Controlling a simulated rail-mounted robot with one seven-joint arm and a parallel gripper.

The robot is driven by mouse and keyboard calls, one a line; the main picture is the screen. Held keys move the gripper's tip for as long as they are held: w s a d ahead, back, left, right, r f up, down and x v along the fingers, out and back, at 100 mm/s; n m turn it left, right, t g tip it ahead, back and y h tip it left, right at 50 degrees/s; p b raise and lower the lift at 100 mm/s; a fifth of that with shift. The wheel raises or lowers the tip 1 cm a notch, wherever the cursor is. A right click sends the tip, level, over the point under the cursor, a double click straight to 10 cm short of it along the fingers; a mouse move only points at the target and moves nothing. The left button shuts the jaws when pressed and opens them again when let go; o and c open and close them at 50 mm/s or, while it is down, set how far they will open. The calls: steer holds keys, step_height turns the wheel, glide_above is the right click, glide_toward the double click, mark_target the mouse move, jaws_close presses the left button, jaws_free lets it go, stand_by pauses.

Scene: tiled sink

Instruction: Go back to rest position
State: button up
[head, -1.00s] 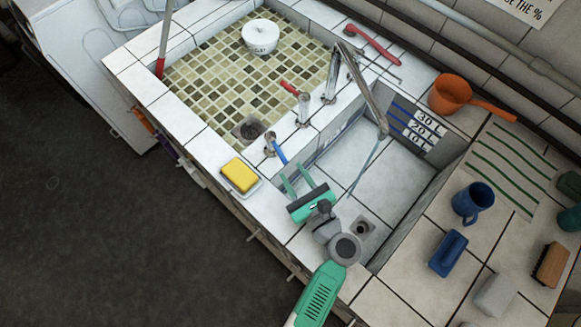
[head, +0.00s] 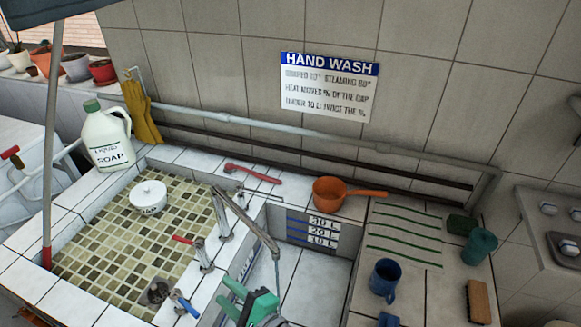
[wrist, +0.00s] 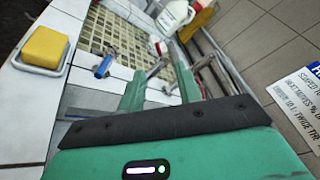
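My green gripper (head: 232,298) is at the bottom of the head view, over the near part of the sink basin (head: 315,270). Its two fingers also show in the wrist view (wrist: 158,75). They are spread apart with nothing visible between them. Most of my arm is below the head view's lower edge.
A tap (head: 248,218) arches over the basin; a thin stream seems to fall from its spout close to my gripper. An orange pan (head: 333,192) and blue mug (head: 384,280) stand right.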

steer(key=w+d+r+n+t+h+p, duration=0.1)
steer(key=d+r+n+t+h, duration=0.15)
steer(key=r, duration=0.65)
steer(key=w+d+r+n+t+h+p, duration=0.1)
steer(key=r+n, duration=0.3)
steer(key=r, duration=0.5)
steer(key=d+r+n+t+h, duration=0.15)
steer(key=r+n, duration=0.25)
steer(key=r, duration=0.5)
steer(key=s+d+r+n+t+h, duration=0.1)
steer(key=s+d+r+t+h, duration=0.1)
steer(key=r, duration=0.6)
steer(key=s+d+r+n+t+h+p, duration=0.1)
steer(key=s+d+r+n+t+h, duration=0.1)
steer(key=s+r, duration=0.5)
steer(key=s+d+r+n+t+h+p, duration=0.1)
steer(key=s+d+r+n+t+h, duration=0.1)
steer(key=r, duration=0.8)
steer(key=s+d+t+h, duration=0.1)
steer(key=s+t, duration=0.1)
steer(key=t, duration=0.1)
steer(key=shift+s+d+r, duration=0.2)
steer(key=shift+s+r, duration=0.05)
steer(key=shift+r, duration=0.05)
steer(key=o, duration=1)
